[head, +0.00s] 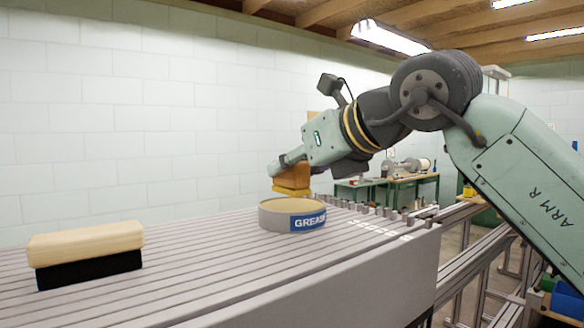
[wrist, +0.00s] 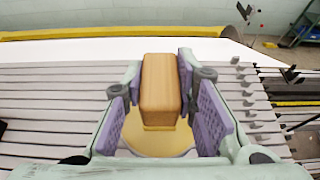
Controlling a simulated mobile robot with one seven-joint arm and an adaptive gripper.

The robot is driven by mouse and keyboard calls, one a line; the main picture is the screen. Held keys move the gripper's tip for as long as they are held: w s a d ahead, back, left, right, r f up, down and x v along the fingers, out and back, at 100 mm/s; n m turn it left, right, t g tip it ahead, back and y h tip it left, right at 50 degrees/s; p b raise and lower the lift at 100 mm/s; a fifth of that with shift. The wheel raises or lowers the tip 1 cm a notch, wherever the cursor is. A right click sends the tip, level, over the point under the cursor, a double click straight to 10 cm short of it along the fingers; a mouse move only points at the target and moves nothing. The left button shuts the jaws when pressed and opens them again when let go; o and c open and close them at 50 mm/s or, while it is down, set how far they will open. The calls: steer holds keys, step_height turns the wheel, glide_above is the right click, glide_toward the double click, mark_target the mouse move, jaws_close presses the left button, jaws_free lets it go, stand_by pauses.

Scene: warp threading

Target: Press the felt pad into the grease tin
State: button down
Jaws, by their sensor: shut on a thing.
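The felt pad (head: 291,191) is a yellow layer under a brown wooden block, which also shows in the wrist view (wrist: 160,85). My gripper (head: 287,168) is shut on the block, with purple finger pads on both sides of it in the wrist view (wrist: 160,75). The grease tin (head: 275,217) is a low round grey tin with a blue label and a yellowish top. It also shows below the block in the wrist view (wrist: 180,148). The pad is at the tin's back rim in the head view; I cannot tell whether they touch.
A brush-like block (head: 87,240) with a pale top and black underside stands at the left on the ridged grey table (head: 200,270). A row of small metal pegs (head: 375,212) runs along the table's right part. The surface between brush and tin is clear.

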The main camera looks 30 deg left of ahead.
step_height(320, 180, up, 3)
steer(key=shift+f+p, duration=0.15)
steer(key=shift+p, duration=0.7)
steer(key=shift+r, duration=1.15)
steer(key=shift+d, duration=0.1)
